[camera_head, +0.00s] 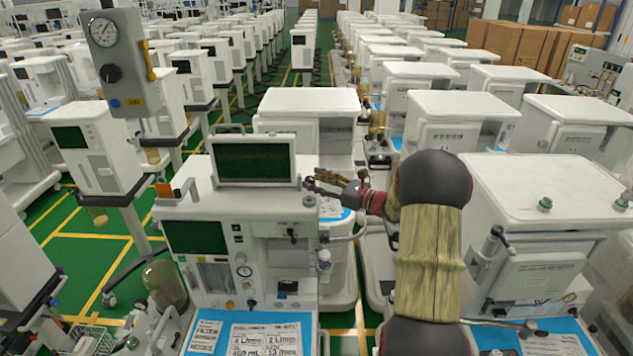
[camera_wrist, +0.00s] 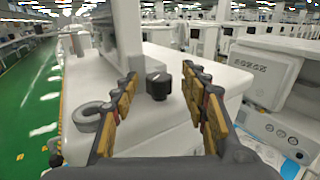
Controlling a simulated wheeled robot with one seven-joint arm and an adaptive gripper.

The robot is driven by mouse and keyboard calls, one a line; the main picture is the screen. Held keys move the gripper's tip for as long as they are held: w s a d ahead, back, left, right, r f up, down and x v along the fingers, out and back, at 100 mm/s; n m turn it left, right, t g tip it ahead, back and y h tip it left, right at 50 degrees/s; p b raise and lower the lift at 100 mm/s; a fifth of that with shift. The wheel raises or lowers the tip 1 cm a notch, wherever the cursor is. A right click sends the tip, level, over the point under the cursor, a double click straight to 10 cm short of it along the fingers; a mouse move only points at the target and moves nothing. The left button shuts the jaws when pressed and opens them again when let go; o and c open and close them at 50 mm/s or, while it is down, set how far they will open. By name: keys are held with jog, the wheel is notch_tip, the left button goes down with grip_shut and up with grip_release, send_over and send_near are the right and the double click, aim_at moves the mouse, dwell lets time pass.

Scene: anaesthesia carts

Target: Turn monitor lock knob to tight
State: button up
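The monitor (camera_head: 253,160) stands upright on top of the white anaesthesia cart (camera_head: 300,225), its dark screen facing me. The black lock knob (camera_wrist: 158,86) sits on the cart's top beside the monitor's base in the wrist view. In the head view it is hard to separate from my fingertips. My gripper (camera_head: 335,184) is at the monitor's right side. In the wrist view my gripper (camera_wrist: 161,76) is open, with one finger on each side of the knob and visible gaps to both. The knob's tight or loose marking cannot be read.
A grey ring-shaped part (camera_wrist: 90,117) lies left of my fingers on the cart top. A gauge box (camera_head: 122,62) stands at the upper left. Another white cart (camera_head: 545,190) stands close on the right. Rows of carts fill the background, with green floor between.

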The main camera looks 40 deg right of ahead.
jog(key=shift+c, duration=1.2)
jog(key=c, duration=0.7)
jog(key=shift+c, duration=0.9)
jog(key=shift+a, duration=0.1)
jog(key=h+b, duration=0.1)
jog(key=m+h+b, duration=0.1)
jog(key=shift+a+m+t+b, duration=0.2)
jog(key=shift+m+t+b, duration=0.1)
jog(key=shift+t, duration=0.1)
jog(key=m+h+b, duration=0.1)
jog(key=h+b, duration=0.1)
jog(key=shift+s+a+h, duration=0.1)
jog(key=shift+h, duration=0.2)
jog(key=shift+m, duration=0.3)
jog(key=shift+r, duration=0.1)
jog(key=o, duration=1.1)
